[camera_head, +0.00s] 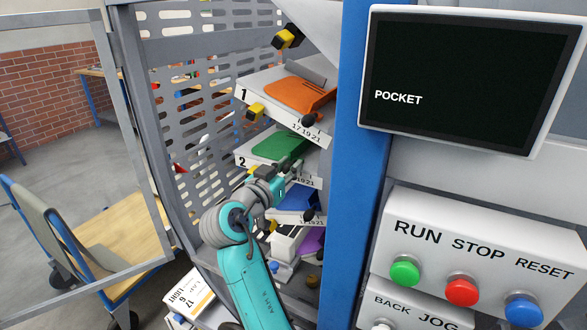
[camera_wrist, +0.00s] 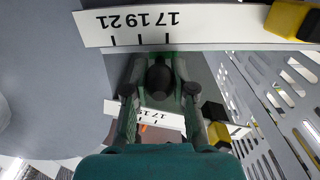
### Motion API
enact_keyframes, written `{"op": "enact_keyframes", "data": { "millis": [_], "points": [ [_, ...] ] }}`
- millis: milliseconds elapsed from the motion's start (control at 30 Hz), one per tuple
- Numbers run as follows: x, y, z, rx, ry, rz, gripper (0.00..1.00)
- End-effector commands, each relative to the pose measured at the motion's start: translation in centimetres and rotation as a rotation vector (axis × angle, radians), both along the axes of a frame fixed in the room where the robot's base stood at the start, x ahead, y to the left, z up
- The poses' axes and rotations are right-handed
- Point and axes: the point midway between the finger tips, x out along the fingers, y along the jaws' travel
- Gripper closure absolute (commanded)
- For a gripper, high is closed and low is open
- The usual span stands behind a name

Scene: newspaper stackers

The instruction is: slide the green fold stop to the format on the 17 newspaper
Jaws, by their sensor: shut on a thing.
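The green fold stop (camera_head: 272,146) sits in pocket 2, below the orange one. My gripper (camera_head: 293,166) is at its front edge and hides its knob in the head view. In the wrist view, my gripper (camera_wrist: 160,92) is shut on the stop's dark round knob (camera_wrist: 159,76). The white 17-19-21 scale (camera_wrist: 140,26) appears upside down there; the knob is close to the rightmost tick, by 17, slightly to its left. A newspaper (camera_head: 190,296) marked with 17 and LIGHT lies at the lower left of the head view.
The orange stop (camera_head: 300,94) is above, and a blue stop (camera_head: 298,198) and purple one (camera_head: 312,240) are below. A perforated grey panel (camera_head: 200,90) stands to the left and a blue post (camera_head: 357,200) to the right. Yellow-black parts (camera_head: 288,37) jut out nearby. The screen (camera_head: 470,85) reads POCKET.

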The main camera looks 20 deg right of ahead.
Motion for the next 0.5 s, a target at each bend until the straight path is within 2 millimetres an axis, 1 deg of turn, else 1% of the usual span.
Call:
{"op": "enact_keyframes", "data": {
  "millis": [33, 100, 133, 167, 200, 233, 500],
  "points": [
    [0.22, 0.33, 0.06, -0.001, -0.002, 0.011, 1.00],
    [0.24, 0.35, 0.07, -0.001, -0.002, 0.012, 1.00],
    [0.25, 0.37, 0.08, -0.001, -0.002, 0.013, 0.73],
    [0.26, 0.38, 0.10, -0.001, -0.003, 0.013, 0.65],
    [0.25, 0.37, 0.11, -0.001, -0.003, 0.013, 0.55],
    [0.24, 0.36, 0.10, -0.001, -0.003, 0.013, 0.50],
    [0.15, 0.25, 0.06, -0.001, -0.002, 0.009, 0.50]
  ]
}}
